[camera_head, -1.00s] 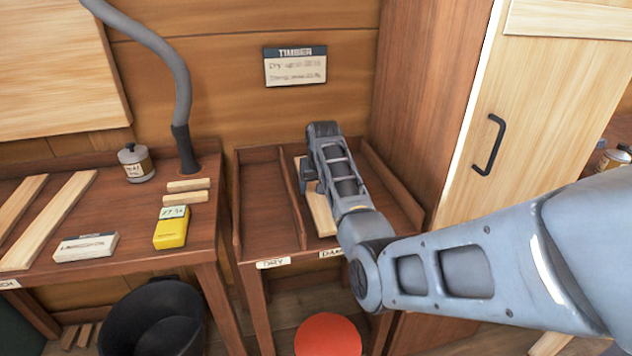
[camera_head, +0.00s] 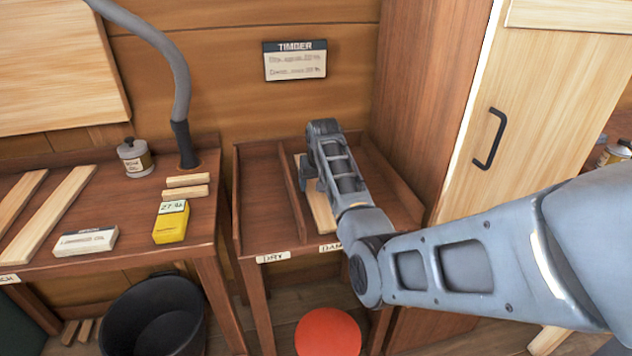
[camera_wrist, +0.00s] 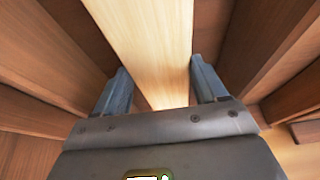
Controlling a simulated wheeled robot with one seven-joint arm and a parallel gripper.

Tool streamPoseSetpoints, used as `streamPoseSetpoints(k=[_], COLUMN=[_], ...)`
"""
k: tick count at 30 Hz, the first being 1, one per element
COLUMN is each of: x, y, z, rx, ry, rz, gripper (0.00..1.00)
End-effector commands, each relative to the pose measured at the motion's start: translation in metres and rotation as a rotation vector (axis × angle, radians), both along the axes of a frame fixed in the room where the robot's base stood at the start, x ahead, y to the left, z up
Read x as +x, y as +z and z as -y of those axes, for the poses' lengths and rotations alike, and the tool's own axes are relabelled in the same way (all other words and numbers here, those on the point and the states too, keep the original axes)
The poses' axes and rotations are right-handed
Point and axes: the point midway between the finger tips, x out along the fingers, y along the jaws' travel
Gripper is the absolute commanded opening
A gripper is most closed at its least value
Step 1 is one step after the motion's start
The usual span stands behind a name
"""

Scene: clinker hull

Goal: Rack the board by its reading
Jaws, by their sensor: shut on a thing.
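A pale wooden board (camera_head: 319,208) lies in the right bay of the rack (camera_head: 243,200), the bay whose label begins "DAM" (camera_head: 330,247). The left bay, labelled DRY (camera_head: 273,257), is empty. My gripper is over the right bay in the head view, its fingers hidden by the arm. In the wrist view my gripper (camera_wrist: 162,88) has one finger on each side of the board (camera_wrist: 150,45) and is shut on it. A yellow meter (camera_head: 171,225) with a display reading about 27 percent, small and blurred, sits on the left bench.
A TIMBER sign (camera_head: 295,61) hangs on the wall. The bench (camera_head: 130,235) carries more boards (camera_head: 50,215), a tin (camera_head: 135,160), a white box (camera_head: 86,243) and two short sticks (camera_head: 187,186). A black bucket (camera_head: 155,318) and red stool (camera_head: 328,333) stand below. A cupboard (camera_head: 490,140) closes the right.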

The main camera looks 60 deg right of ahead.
Motion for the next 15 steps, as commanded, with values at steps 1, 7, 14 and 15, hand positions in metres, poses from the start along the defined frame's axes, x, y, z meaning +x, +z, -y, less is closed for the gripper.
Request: streamPoseSetpoints(k=[1,7,14,15], x=[0.0002,0.0002,0.0001,0.0001], y=[-0.0006,-0.0006,-0.0007,-0.0007], z=[0.0001,0.0001,0.0,0.0], rx=[-0.001,-0.001,0.0,0.0], ry=[0.0,0.0,0.0,0.0], rz=[0.001,0.001,0.0,0.0], gripper=[0.34,0.88,1.0,1.0])
